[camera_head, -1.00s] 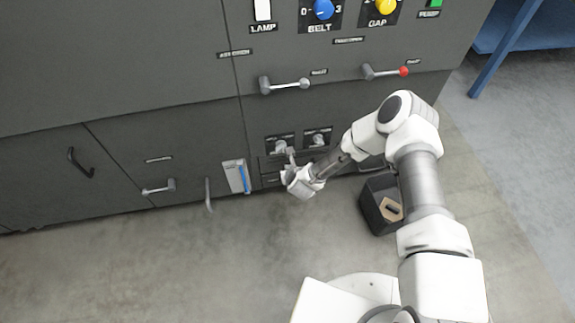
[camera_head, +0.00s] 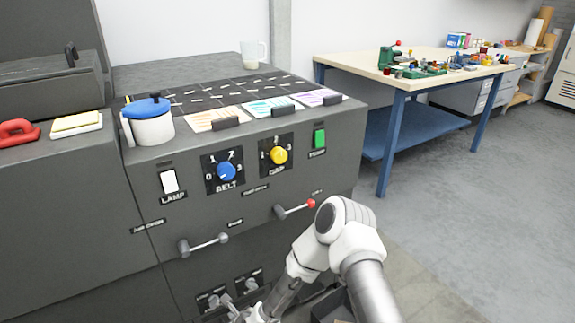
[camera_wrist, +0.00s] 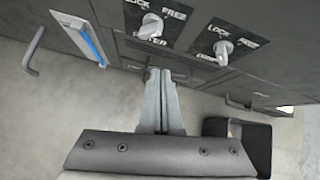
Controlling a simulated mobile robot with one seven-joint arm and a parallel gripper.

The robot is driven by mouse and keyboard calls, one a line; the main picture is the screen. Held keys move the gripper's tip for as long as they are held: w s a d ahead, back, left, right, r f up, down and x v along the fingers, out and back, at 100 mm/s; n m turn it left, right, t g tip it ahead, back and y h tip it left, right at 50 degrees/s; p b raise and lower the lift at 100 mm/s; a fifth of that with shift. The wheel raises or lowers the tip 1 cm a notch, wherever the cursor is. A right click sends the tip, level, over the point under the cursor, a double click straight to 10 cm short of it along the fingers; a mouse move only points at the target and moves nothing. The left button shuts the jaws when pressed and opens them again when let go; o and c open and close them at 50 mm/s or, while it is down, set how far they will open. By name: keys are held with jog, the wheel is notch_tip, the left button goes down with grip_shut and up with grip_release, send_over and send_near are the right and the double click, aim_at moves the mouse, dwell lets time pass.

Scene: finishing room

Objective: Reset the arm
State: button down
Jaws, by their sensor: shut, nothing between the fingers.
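My gripper (camera_wrist: 160,102) is shut and empty in the wrist view, its two fingers together. The fingers point at the lower front of the dark grey machine (camera_head: 95,245), just below a lock knob marked FILTER (camera_wrist: 149,26). I cannot tell whether the fingertips touch the front. A second lock knob (camera_wrist: 223,50) sits to the right. In the head view my arm reaches in from the bottom right, and the gripper is mostly cut off at the bottom edge.
Lever handles (camera_head: 203,244) and (camera_head: 295,210) stick out from the machine front near my arm. A dark open bin (camera_wrist: 250,140) stands on the floor right of the gripper. A blue-legged workbench (camera_head: 430,62) stands at the back right. Floor between is clear.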

jog(key=w+d+r+n, duration=0.2)
jog(key=d+r+n, duration=0.15)
jog(key=r, duration=0.45)
jog(key=w+d+r+n+h, duration=0.1)
jog(key=d+r+n, duration=0.2)
jog(key=r+n, duration=0.35)
jog(key=w+d+r+n, duration=0.2)
jog(key=d+r+n, duration=0.15)
jog(key=r, duration=0.65)
jog(key=s+d+r+n+g+h, duration=0.1)
jog(key=s+d+r+n, duration=0.2)
jog(key=d+r, duration=0.3)
jog(key=s+d+r+n+h, duration=0.1)
jog(key=s+d+r+n, duration=0.25)
jog(key=r, duration=0.35)
jog(key=s+d+r+n+h, duration=0.1)
jog(key=s+d+r+n, duration=0.4)
jog(key=s, duration=0.5)
jog(key=s+d+r+n+h, duration=0.1)
jog(key=s+d+r+n, duration=0.1)
jog(key=s+d+r, duration=0.6)
notch_tip(320, 180, up, 21)
jog(key=s+a+p, duration=0.1)
jog(key=p, duration=2.2)
jog(key=shift+s+a+r+g+p, duration=0.15)
jog(key=shift+s+a+g+p, duration=0.2)
jog(key=shift+s+a+g, duration=0.05)
jog(key=shift+a, duration=0.15)
